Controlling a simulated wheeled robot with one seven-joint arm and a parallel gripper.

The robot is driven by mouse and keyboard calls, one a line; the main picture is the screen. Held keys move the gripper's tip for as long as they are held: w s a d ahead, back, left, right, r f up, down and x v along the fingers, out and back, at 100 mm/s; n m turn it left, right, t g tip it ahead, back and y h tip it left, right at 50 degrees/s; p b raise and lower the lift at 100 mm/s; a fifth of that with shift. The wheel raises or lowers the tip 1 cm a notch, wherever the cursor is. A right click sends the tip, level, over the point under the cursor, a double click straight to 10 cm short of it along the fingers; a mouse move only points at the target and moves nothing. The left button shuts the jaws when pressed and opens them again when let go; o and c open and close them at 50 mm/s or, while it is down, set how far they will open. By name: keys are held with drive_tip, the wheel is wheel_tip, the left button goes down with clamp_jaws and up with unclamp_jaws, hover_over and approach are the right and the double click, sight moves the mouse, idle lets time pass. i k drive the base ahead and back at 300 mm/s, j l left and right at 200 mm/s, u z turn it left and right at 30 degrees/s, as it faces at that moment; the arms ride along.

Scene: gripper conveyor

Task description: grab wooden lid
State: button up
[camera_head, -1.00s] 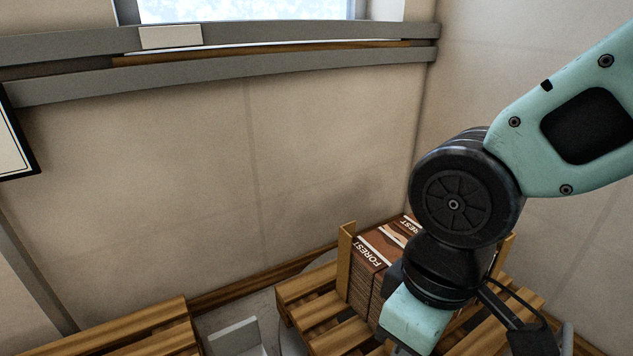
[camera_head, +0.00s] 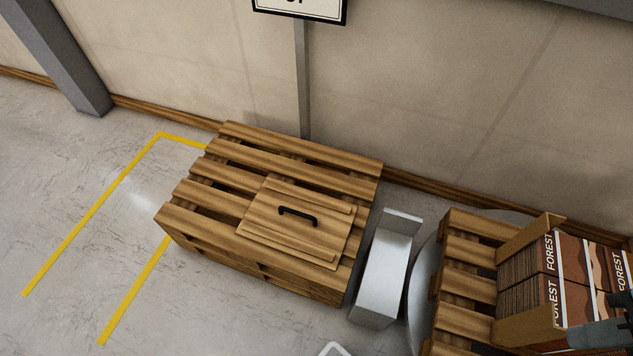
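The wooden lid (camera_head: 279,240) is a square board with a black handle (camera_head: 298,215) on top. It lies flat on the front right part of a wooden pallet (camera_head: 200,189) in the middle of the view. Only a small part of my arm shows at the lower right edge, over the boxes there. My gripper's fingers are not visible, and nothing of mine is at the lid.
A second pallet (camera_head: 454,291) at the right carries a wooden-sided crate of FOREST boxes (camera_head: 549,270). A grey metal piece (camera_head: 381,270) stands between the pallets. Yellow lines (camera_head: 92,213) mark open floor at the left. The wall closes off the back.

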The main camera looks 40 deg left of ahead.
sight(311, 227)
drive_tip(key=u, duration=0.35)
drive_tip(key=j+u, duration=0.15)
drive_tip(key=u, duration=0.25)
drive_tip(key=j+u, duration=0.1)
drive_tip(key=u, duration=0.25)
drive_tip(key=l+u, duration=0.1)
drive_tip(key=u, duration=0.2)
drive_tip(key=l+u, duration=0.1)
drive_tip(key=u, duration=0.25)
drive_tip(key=i+j, duration=0.15)
drive_tip(key=j, duration=0.15)
drive_tip(key=i+j+u, duration=0.15)
drive_tip(key=i+j+z, duration=0.4)
drive_tip(key=i+j, duration=0.05)
